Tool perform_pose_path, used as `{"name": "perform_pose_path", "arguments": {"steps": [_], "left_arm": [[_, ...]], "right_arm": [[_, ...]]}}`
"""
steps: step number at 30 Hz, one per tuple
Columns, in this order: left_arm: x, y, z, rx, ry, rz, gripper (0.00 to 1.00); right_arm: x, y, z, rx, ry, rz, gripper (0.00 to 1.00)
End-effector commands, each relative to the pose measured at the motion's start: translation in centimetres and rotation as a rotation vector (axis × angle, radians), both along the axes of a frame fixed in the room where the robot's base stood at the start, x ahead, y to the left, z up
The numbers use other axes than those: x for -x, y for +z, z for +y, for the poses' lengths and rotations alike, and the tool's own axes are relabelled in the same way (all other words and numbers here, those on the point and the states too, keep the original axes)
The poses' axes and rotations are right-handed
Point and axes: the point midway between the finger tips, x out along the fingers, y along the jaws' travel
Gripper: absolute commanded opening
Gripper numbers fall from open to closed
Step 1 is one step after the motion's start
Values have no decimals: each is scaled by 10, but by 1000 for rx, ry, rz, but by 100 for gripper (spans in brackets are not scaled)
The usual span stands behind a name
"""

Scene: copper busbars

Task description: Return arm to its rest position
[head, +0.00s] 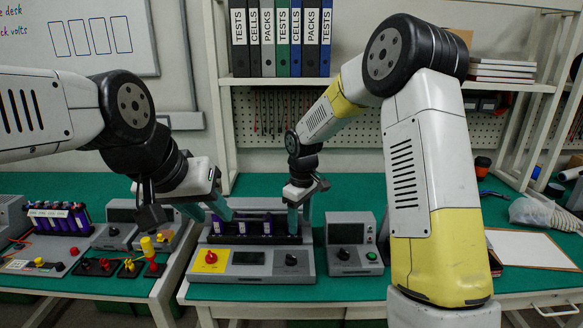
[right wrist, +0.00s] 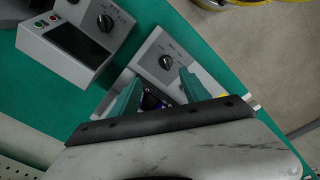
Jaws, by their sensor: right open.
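My right gripper (head: 299,217) is over the right end of the grey tester's tray (head: 270,255) in the head view. In the right wrist view its two teal fingers (right wrist: 157,92) stand apart, with a dark purple cell (right wrist: 151,102) visible between them and nothing clearly held. My left gripper (head: 207,208) is at the left end of the same tray, its fingers pointing down; its jaw gap is unclear. Several purple cells (head: 241,227) with pale labels stand in the tray between the grippers. I cannot make out any copper busbar.
A grey meter box (head: 352,258) stands right of the tester. A rack of purple cells (head: 58,217) and several colored terminals (head: 103,264) are on the left table. A shelf with binders (head: 282,38) is behind. A white sheet (head: 530,250) lies at the right.

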Motion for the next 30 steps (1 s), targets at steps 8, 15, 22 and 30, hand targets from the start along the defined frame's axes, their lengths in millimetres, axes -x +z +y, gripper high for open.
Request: {"name": "perform_pose_path", "arguments": {"steps": [8,15,22,30], "left_arm": [[0,0,0,0,0,0,36],[0,0,0,0,0,0,36],[0,0,0,0,0,0,36],[0,0,0,0,0,0,36]], "right_arm": [[65,118,-57,-85,-281,-138,54],[141,178,-92,-198,-521,-237,54],[214,201,-113,-333,-723,-315,54],[254,203,-118,-427,-837,-350,54]]}}
